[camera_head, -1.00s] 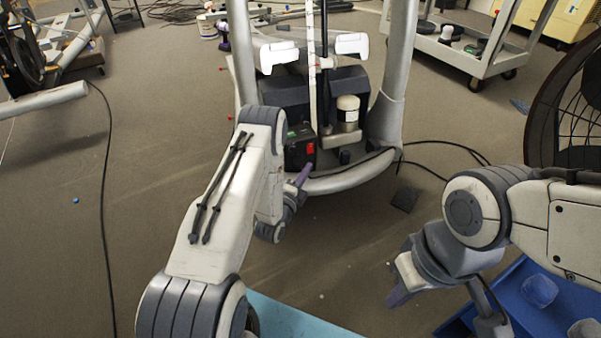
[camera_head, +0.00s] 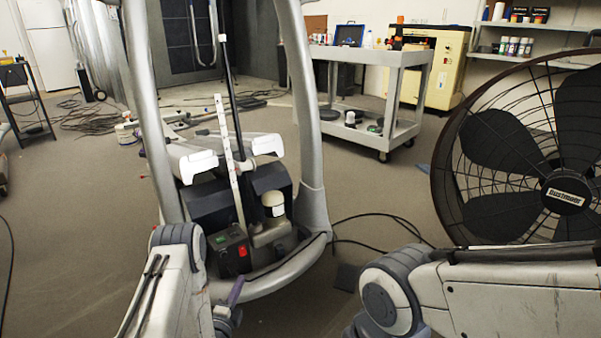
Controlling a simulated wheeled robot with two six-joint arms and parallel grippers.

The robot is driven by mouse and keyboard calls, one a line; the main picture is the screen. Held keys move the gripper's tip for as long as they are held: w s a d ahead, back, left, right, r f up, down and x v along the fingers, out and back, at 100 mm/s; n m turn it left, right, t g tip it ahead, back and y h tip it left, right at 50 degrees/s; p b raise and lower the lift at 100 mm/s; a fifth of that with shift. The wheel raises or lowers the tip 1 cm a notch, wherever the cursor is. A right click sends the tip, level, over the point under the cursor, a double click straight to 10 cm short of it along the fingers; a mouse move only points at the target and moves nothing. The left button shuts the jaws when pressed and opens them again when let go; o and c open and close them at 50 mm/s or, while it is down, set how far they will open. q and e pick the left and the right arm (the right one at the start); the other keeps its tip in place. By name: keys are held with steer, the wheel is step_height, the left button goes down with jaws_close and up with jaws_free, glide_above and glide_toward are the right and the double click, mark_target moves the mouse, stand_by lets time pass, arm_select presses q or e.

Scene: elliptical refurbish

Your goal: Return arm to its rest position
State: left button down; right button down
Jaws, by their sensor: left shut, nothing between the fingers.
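My left arm (camera_head: 165,290) comes in from the lower left and stretches forward toward the elliptical's silver frame (camera_head: 315,190). My left gripper (camera_head: 236,291) shows its purple fingers, shut and empty, in front of the frame's lower curved bar. A black box with a red switch (camera_head: 232,254) is just behind it; I cannot tell whether they touch. My right arm (camera_head: 500,300) reaches in from the lower right, with its round grey joint (camera_head: 385,303) near the bottom edge. My right gripper is below the picture.
A large round fan (camera_head: 565,195) stands close at the right, behind my right arm. Black cables (camera_head: 380,217) lie on the floor beside the frame. A grey cart (camera_head: 400,130) and a yellowish cabinet (camera_head: 432,70) stand farther back. Floor between frame and cart is clear.

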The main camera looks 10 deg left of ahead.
arm_select(q)
steer(key=w+d+r+n+g+h+p, duration=0.25)
steer(key=w+d+r+g, duration=0.2)
steer(key=d+r, duration=0.5)
steer(key=s+d+r+n+g+p, duration=0.2)
steer(key=s+d+r+g+p, duration=0.1)
steer(key=s+d+r+g, duration=0.4)
steer(key=s+d+r+n+g+y+p, duration=0.1)
steer(key=s+r+n+g+p, duration=0.1)
steer(key=s+r, duration=0.65)
steer(key=s+d+r+n+g+y+p, duration=0.1)
steer(key=s+r+n+g+p, duration=0.15)
steer(key=s, duration=1.05)
steer(key=s+r+n+g+y+p, duration=0.1)
steer(key=s+r+n+g, duration=0.15)
steer(key=s+r, duration=0.6)
step_height(320, 180, up, 34)
steer(key=s+p, duration=0.1)
steer(key=p, duration=3.6)
steer(key=shift+s+d+r, duration=0.15)
steer(key=shift+d+r, duration=0.05)
steer(key=shift+t, duration=0.25)
